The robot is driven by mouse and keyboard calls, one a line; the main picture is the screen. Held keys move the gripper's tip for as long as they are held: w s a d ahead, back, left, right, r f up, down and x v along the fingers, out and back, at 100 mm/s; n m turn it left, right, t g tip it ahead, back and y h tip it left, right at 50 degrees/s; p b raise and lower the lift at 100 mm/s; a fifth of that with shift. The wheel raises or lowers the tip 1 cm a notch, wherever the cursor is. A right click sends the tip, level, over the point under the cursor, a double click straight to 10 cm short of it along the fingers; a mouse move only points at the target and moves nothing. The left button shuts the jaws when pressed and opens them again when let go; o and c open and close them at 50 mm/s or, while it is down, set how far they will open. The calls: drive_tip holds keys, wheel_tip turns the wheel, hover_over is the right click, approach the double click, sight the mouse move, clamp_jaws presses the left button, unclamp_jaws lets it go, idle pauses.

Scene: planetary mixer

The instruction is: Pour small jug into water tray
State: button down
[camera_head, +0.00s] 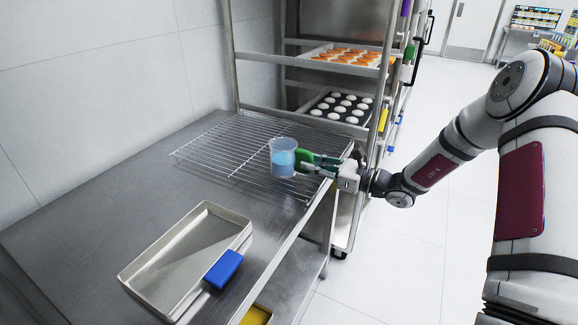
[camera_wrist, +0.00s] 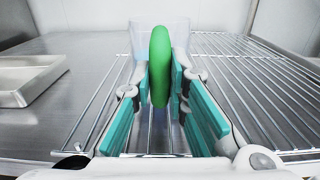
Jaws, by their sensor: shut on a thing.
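The small jug (camera_head: 284,158) is a clear cup with blue liquid in it and a green handle (camera_head: 304,157). It is upright, over or on the wire rack; I cannot tell if it touches. My gripper (camera_head: 318,162) is shut on the green handle, from the right. In the wrist view the green handle (camera_wrist: 159,65) stands between the teal finger pads of my gripper (camera_wrist: 162,95), with the clear jug (camera_wrist: 140,42) behind it, partly hidden. The water tray (camera_head: 165,249) is a shallow metal tray with a blue grip (camera_head: 223,268), at the front left of the table. It also shows in the wrist view (camera_wrist: 28,85).
A wire rack (camera_head: 215,150) lies on the steel table (camera_head: 95,205). A tall rack behind holds a tray of orange pieces (camera_head: 345,56) and a tray of white rounds (camera_head: 338,108). The table left of the wire rack is clear.

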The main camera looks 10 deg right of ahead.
drive_tip(key=shift+r, duration=0.1)
drive_tip(key=shift+r+p, duration=0.65)
drive_tip(key=shift+r, duration=0.3)
idle(0.4)
drive_tip(key=shift+r+p, duration=0.95)
drive_tip(key=shift+r, duration=0.5)
